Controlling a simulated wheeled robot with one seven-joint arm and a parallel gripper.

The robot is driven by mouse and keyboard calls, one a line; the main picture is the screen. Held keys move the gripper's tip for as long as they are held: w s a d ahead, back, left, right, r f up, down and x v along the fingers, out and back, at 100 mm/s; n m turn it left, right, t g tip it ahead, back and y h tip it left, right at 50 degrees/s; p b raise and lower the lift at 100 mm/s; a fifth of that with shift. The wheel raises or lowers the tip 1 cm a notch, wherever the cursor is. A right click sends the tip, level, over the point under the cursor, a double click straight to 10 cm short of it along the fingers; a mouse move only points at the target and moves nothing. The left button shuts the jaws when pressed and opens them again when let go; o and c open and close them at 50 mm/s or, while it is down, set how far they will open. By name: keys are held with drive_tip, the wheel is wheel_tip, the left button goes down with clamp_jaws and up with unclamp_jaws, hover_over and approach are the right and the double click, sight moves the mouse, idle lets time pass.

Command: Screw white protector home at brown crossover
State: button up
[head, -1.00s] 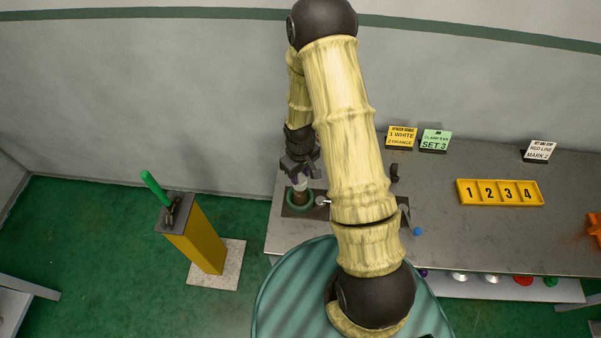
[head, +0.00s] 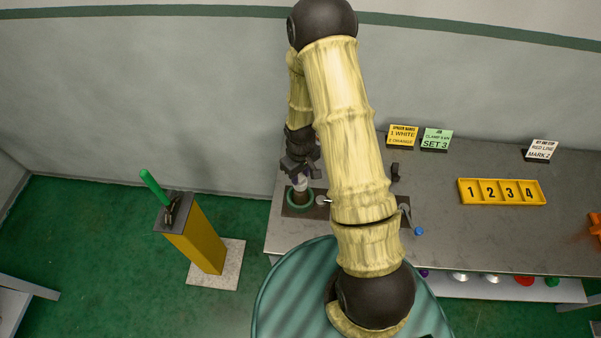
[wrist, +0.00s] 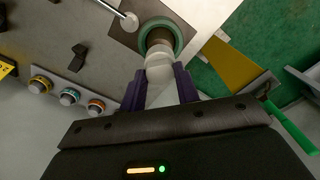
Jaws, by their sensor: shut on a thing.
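My gripper (head: 301,172) is over the left end of the bench, pointing down. In the wrist view its two purple fingers (wrist: 160,88) are closed on the white protector (wrist: 158,70), a pale rounded piece. The protector lines up with the end of the brown crossover (wrist: 159,38), which stands upright inside a green ring (wrist: 177,30) of the vise. The crossover also shows in the head view (head: 301,196), just below the gripper. The protector appears to meet the crossover's end; whether the threads are engaged cannot be seen.
A vise handle with a pale knob (wrist: 130,22) sticks out beside the ring. A yellow post with a green-handled tool (head: 195,240) stands left of the bench. A yellow numbered tray (head: 501,192) and sign cards (head: 402,137) lie farther right. My arm hides part of the bench.

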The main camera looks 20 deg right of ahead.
drive_tip(key=shift+f+b, duration=0.95)
drive_tip(key=shift+f, duration=0.2)
idle(0.9)
drive_tip(key=o, duration=1.1)
drive_tip(key=shift+c, duration=0.2)
drive_tip(key=shift+r, duration=0.15)
wheel_tip(320, 180, up, 17)
drive_tip(key=b, duration=0.3)
drive_tip(key=shift+r, duration=0.1)
drive_tip(key=s+r+m+t, duration=0.1)
drive_tip(key=s+m, duration=0.1)
drive_tip(key=s, duration=0.3)
drive_tip(key=s+r+m+t, duration=0.1)
drive_tip(key=s+r+m, duration=0.1)
drive_tip(key=s, duration=0.4)
drive_tip(key=shift+s+a+r+m+t, duration=0.15)
drive_tip(key=shift+r+m+t, duration=0.15)
drive_tip(key=shift+m, duration=0.2)
